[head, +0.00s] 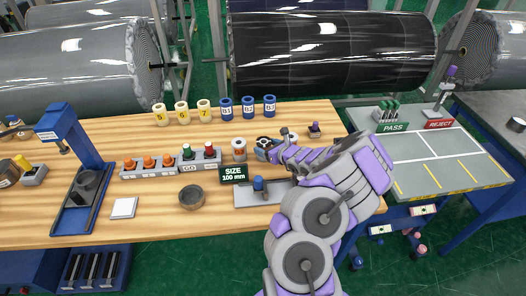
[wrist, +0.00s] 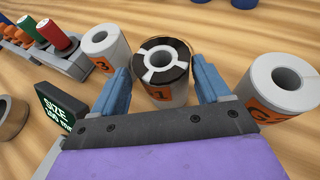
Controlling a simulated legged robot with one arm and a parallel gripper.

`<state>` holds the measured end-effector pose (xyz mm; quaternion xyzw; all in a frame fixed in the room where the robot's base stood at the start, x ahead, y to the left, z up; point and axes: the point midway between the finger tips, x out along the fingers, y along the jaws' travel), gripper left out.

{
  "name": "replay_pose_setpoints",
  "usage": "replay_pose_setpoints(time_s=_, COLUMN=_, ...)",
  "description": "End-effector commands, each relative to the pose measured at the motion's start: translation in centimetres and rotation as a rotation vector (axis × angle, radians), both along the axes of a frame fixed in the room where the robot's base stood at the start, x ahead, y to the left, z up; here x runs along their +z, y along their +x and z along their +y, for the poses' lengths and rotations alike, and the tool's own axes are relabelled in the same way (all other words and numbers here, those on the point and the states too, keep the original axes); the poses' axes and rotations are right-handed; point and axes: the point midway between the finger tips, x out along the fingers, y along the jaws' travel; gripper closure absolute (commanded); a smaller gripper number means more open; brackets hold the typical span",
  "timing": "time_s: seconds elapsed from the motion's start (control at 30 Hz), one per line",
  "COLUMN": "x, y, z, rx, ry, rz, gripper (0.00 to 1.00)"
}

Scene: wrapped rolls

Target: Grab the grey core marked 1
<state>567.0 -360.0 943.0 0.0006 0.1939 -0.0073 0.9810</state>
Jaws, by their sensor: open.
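The grey core marked 1 (wrist: 160,95) stands upright in the middle of the wrist view, with an orange label and a black top ring split by pale segments. My gripper (wrist: 161,70) is open, its blue fingers on either side of this core in the picture. I cannot tell whether they touch it. In the head view my gripper (head: 264,151) is low over the table at the dark-topped core (head: 264,141), partly hiding it.
A plain-topped grey core (wrist: 104,48) stands close left and another with an orange label (wrist: 281,82) close right. Blue cores (head: 248,107) stand behind on the wooden table (head: 160,224).

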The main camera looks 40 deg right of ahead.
Motion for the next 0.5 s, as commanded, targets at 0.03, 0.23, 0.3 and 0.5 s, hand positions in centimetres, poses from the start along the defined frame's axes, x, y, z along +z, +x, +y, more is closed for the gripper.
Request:
replay_pose_setpoints(time_s=0.03, x=-0.6, y=0.5, z=0.1, rx=0.005, ry=-0.002, rz=0.003, gripper=0.24)
replay_pose_setpoints(time_s=0.23, x=-1.8, y=2.7, z=-0.2, rx=0.003, ry=-0.002, rz=0.008, gripper=0.24)
replay_pose_setpoints(time_s=0.3, x=-1.9, y=3.4, z=-0.1, rx=0.003, ry=-0.004, rz=0.007, gripper=0.24)
replay_pose_setpoints(time_s=0.5, x=-1.8, y=4.1, z=0.0, rx=0.000, ry=-0.003, rz=0.002, gripper=0.24)
